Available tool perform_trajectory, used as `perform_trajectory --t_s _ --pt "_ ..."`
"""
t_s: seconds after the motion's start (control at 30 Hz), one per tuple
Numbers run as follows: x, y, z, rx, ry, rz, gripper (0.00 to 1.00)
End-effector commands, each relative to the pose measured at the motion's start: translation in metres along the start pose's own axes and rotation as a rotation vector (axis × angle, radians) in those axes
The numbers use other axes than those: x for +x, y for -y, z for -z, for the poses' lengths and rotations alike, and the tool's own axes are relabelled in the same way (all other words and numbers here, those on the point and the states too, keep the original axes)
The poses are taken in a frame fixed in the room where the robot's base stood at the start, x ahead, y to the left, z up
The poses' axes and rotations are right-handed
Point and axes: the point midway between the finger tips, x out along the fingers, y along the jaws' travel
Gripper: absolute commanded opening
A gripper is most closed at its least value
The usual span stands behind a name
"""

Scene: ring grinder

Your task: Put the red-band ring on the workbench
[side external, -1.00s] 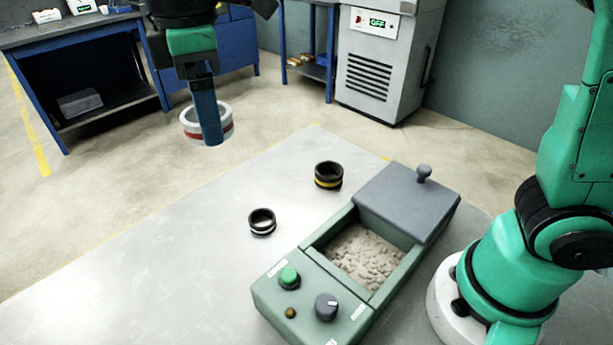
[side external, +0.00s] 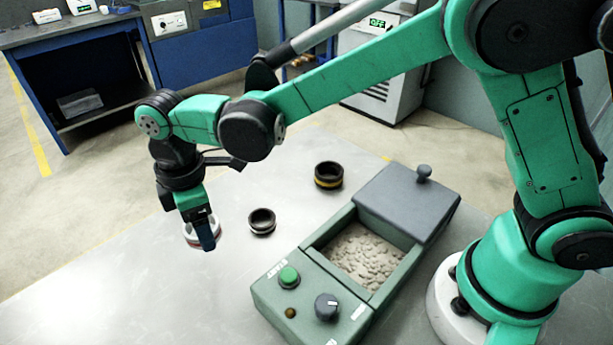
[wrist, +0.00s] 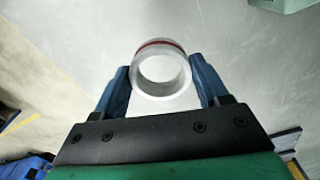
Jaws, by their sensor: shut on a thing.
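The red-band ring (wrist: 162,87) is white with a red stripe and sits between the two blue fingers in the wrist view. In the side view the red-band ring (side external: 192,240) is partly hidden behind a finger. My gripper (side external: 203,232) is shut on it at the left part of the workbench (side external: 120,285). My gripper (wrist: 162,84) also shows in the wrist view, with a finger on each side of the ring. The ring is low over the workbench; I cannot tell whether it touches the surface.
A black ring with a white band (side external: 262,222) stands close to the right of my gripper. A black ring with a yellow band (side external: 328,175) is farther back. The green grinder (side external: 345,255), with an open bin of stones, stands to the right. The front left of the workbench is clear.

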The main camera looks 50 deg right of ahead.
Motion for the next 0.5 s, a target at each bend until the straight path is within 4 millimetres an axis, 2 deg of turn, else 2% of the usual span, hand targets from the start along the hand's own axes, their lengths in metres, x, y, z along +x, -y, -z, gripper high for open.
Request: perform_trajectory --t_s 0.4,0.5 --pt "0.051 0.0 0.0 0.0 0.0 0.0 0.0" --pt "0.055 0.0 0.0 0.0 0.0 0.0 0.0"
